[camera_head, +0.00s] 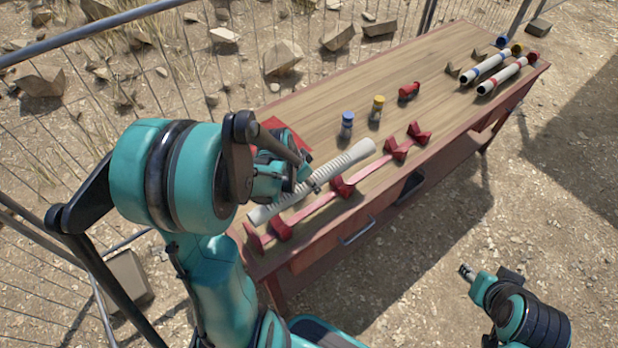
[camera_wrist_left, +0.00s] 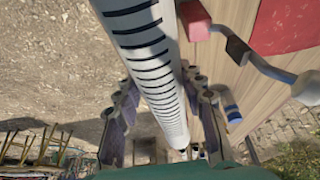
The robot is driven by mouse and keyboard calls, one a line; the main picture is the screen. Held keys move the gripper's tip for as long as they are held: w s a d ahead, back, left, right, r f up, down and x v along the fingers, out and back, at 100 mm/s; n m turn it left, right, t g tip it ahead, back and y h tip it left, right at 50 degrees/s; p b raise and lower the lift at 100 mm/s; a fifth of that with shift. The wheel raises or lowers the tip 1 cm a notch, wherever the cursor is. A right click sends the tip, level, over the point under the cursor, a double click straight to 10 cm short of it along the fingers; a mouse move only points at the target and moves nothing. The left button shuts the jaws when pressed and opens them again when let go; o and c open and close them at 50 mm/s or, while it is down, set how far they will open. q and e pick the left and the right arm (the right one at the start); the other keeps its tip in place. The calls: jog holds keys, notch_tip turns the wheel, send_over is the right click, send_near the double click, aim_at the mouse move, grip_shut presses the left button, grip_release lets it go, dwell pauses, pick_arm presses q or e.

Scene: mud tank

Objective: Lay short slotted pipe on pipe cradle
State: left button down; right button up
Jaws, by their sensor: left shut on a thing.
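In the left wrist view the pipe (camera_wrist_left: 150,50), with dark slots, runs between the two fingers of the left gripper (camera_wrist_left: 157,100). The red pipe cradle (camera_head: 341,187) has several V-shaped blocks on red strips along the table's front edge. The pipe appears just behind the blocks, and I cannot tell its height. My right gripper (camera_head: 466,271) is off the table, its opening unclear.
Blue (camera_head: 347,125), yellow (camera_head: 377,108) and red-capped (camera_head: 408,91) small items stand or lie behind the cradle. Blue-banded (camera_head: 486,67) and red-banded (camera_head: 503,76) pipes rest at the far right. A red mat (camera_head: 291,133) is behind my arm.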

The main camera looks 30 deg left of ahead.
aim_at(298, 186)
pick_arm(q)
jog(key=shift+w+d+f+b, duration=0.15)
jog(key=shift+w+f+b, duration=0.1)
jog(key=shift+f+b, duration=0.3)
notch_tip(298, 186, down, 7)
jog(key=b, duration=0.5)
jog(key=shift+r, duration=0.15)
jog(key=shift+f+b, duration=0.45)
jog(key=shift+b, duration=0.1)
jog(key=shift+s+f+b, duration=0.1)
jog(key=shift+f+b, duration=0.4)
jog(key=shift+b, duration=0.05)
jog(key=c, duration=0.8)
grip_release()
jog(key=shift+c, duration=0.2)
jog(key=shift+r, duration=0.15)
jog(key=v, duration=1.1)
jog(key=shift+s+r, duration=0.15)
jog(key=shift+r, duration=0.25)
